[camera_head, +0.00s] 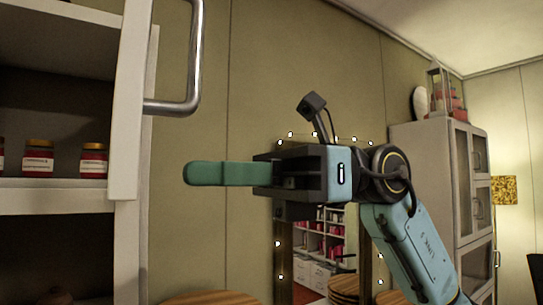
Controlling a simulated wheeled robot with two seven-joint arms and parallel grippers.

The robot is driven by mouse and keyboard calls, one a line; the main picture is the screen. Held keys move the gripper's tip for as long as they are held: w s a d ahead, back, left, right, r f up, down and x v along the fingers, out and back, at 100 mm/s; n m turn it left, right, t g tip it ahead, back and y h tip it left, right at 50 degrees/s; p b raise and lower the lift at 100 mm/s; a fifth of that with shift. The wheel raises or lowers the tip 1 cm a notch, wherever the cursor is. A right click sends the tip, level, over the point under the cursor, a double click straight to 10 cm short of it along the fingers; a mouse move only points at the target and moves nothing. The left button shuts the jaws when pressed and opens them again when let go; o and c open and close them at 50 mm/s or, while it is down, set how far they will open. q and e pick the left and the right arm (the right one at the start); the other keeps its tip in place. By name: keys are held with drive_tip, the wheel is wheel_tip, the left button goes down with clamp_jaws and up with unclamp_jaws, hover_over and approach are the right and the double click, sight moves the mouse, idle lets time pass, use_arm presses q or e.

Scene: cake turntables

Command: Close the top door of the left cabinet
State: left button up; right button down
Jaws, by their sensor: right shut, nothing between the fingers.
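The left cabinet (60,200) fills the left side of the head view, with its interior shelves exposed. A white door (130,95), seen nearly edge-on, stands open at the cabinet's right side and carries a metal bar handle (192,60). The door's upper end is cut off by the frame. My right gripper (190,174) has its green fingers together, pointing left, with nothing between them. Its tip is to the right of the door and below the handle, apart from both in the picture. My left gripper is not in view.
Jars with red contents (93,160) stand on the cabinet's shelf. A second tall cabinet (420,165) with glass doors stands at the right. A mirror with bulbs (320,250) is behind my right arm. Round wooden tops (215,298) show at the bottom.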

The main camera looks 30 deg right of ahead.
drive_tip(key=shift+w+a+p, duration=0.15)
drive_tip(key=shift+a+p, duration=0.3)
drive_tip(key=shift+a, duration=1.2)
